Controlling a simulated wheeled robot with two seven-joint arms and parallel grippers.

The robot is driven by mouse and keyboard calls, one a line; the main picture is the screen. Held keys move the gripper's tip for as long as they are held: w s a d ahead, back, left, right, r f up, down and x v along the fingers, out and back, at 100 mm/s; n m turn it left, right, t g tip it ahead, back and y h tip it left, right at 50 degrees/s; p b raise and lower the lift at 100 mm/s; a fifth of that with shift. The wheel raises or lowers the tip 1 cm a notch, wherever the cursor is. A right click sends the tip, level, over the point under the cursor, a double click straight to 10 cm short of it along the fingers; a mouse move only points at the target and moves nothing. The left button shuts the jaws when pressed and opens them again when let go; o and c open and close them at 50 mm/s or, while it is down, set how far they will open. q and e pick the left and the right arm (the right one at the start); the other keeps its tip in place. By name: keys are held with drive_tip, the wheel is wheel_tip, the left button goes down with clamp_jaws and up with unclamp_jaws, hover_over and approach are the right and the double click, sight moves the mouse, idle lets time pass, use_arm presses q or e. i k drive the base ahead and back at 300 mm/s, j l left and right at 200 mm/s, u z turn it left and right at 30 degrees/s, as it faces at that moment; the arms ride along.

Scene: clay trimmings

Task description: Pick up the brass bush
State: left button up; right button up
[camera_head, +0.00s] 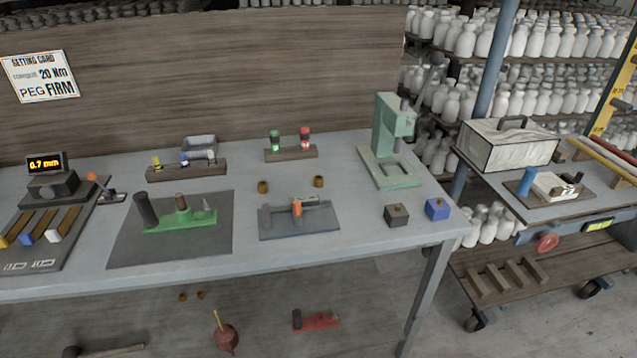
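Two small brass-coloured bushes stand on the grey bench top. The left brass bush (263,187) is behind the gap between the dark mat and the small grey fixture. The right brass bush (319,181) is behind the grey fixture (272,232). They stand apart from each other and touch nothing but the bench. Neither of my grippers is in view.
A green press (393,140) stands at the bench's right, with a dark block (396,215) and a blue block (437,209) in front. A rack (291,154) with green- and red-topped items is behind the bushes. The dark mat (128,250) holds a green fixture (180,220).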

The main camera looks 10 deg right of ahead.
sight(317, 179)
drive_tip(key=i+l+u, duration=0.15)
drive_tip(key=l, duration=0.2)
drive_tip(key=i+l+u, duration=0.2)
drive_tip(key=l, duration=0.2)
drive_tip(key=i+l+u, duration=0.15)
drive_tip(key=l, duration=0.2)
